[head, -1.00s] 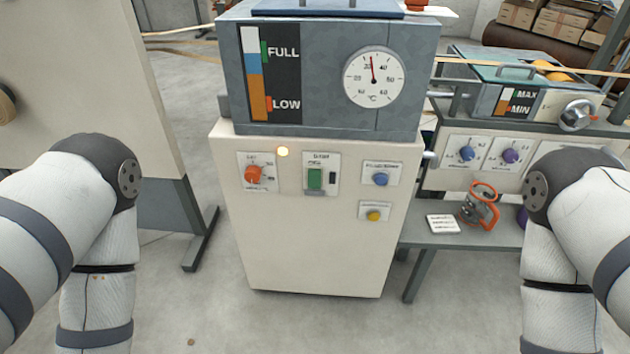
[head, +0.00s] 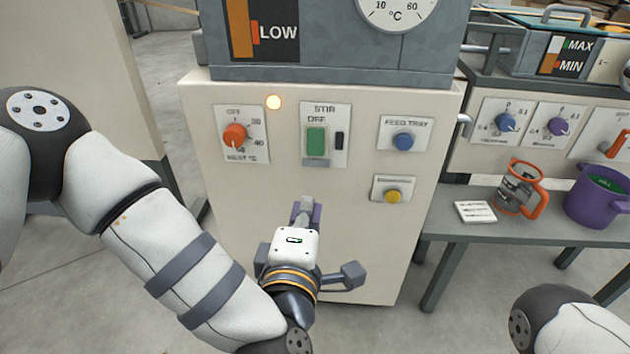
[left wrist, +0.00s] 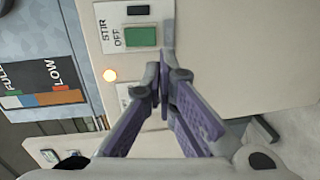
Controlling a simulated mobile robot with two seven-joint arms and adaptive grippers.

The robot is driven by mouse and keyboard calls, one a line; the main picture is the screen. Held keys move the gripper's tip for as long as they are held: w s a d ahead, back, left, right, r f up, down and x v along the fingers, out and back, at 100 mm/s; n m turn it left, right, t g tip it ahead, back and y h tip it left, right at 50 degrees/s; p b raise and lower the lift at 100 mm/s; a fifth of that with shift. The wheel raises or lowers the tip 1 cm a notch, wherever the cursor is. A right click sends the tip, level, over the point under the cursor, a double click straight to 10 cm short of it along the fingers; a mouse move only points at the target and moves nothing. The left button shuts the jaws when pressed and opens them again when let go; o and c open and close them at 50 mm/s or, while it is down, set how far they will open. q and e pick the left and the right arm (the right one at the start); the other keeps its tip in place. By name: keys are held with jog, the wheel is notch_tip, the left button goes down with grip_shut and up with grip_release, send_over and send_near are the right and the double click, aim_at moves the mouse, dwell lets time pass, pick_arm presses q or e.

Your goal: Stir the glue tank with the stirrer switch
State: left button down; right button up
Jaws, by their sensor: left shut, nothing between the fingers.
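The stirrer switch is a green rocker (head: 317,141) on a white plate marked STIR and OFF, on the cabinet front. It also shows in the left wrist view (left wrist: 141,37), with a small dark slot beside it. The grey glue tank (head: 340,62) with its dial and level strip stands on top of the cabinet. My left gripper (head: 306,204) is shut and empty, in front of the cabinet just below the switch plate. In the left wrist view its fingertips (left wrist: 163,90) are together near the plate, apart from the green rocker. My right gripper is out of view.
An orange heat knob (head: 235,134) and a lit lamp (head: 274,102) are left of the switch. A blue button (head: 403,141) and a yellow button (head: 393,196) are to its right. A side bench (head: 500,227) holds an orange-framed mug (head: 518,187) and a purple pot (head: 598,198).

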aim_at(316, 154)
pick_arm(q)
jog(key=shift+w+r, duration=0.2)
jog(key=shift+r, duration=0.25)
jog(key=w+b, duration=0.1)
jog(key=w, duration=0.3)
jog(key=w+f, duration=0.1)
jog(key=w, duration=0.3)
jog(key=w+f+b, duration=0.1)
jog(key=w, duration=0.4)
jog(key=shift+d+b, duration=0.15)
jog(key=shift+b, duration=0.2)
jog(key=shift+w+r, duration=0.1)
jog(key=shift+w, duration=0.35)
